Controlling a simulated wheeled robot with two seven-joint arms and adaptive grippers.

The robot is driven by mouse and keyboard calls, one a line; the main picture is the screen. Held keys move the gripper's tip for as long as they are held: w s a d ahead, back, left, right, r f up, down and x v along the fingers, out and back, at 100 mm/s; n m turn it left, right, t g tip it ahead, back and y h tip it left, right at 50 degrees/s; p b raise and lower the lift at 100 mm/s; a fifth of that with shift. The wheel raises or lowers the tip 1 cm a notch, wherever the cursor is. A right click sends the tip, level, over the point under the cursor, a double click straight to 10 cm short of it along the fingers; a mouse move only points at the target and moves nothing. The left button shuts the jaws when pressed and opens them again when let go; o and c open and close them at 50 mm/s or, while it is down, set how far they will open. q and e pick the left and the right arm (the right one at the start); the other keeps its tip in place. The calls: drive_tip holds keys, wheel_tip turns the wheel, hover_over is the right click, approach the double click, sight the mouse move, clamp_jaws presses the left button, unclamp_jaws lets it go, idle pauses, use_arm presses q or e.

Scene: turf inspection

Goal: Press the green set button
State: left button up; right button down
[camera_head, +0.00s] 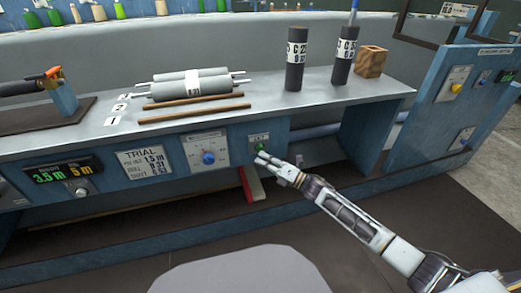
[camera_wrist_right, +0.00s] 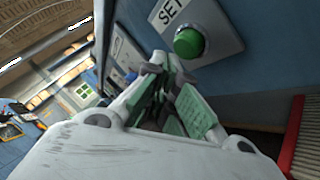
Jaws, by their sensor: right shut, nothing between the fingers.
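The green set button (camera_head: 262,147) sits on a small light plate on the blue front panel of the bench, under a label. In the right wrist view the green button (camera_wrist_right: 189,43) is large, round and raised, beside the "SET" label (camera_wrist_right: 170,12). My right gripper (camera_head: 262,158) is shut and empty, just below the button in the head view. In the right wrist view its fingers (camera_wrist_right: 170,85) are in front of the panel near the button. I cannot tell whether they touch it. The left gripper is not in view.
A blue dial (camera_head: 208,157) and a "TRIAL" card (camera_head: 145,160) are left of the button. Grey rollers (camera_head: 190,86), dark cylinders (camera_head: 296,60) and a wooden block (camera_head: 371,61) are on the bench top (camera_head: 240,120). A red-and-white object (camera_head: 252,185) stands below the panel.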

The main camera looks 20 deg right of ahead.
drive_tip(key=shift+w+b, duration=0.6)
drive_tip(key=shift+w, duration=0.4)
idle(1.8)
drive_tip(key=shift+s, duration=0.2)
drive_tip(key=shift+s+p, duration=0.55)
drive_tip(key=shift+s, duration=0.25)
drive_tip(key=shift+s+d+p, duration=0.1)
drive_tip(key=shift+s+p, duration=1.1)
drive_tip(key=shift+s, duration=1.35)
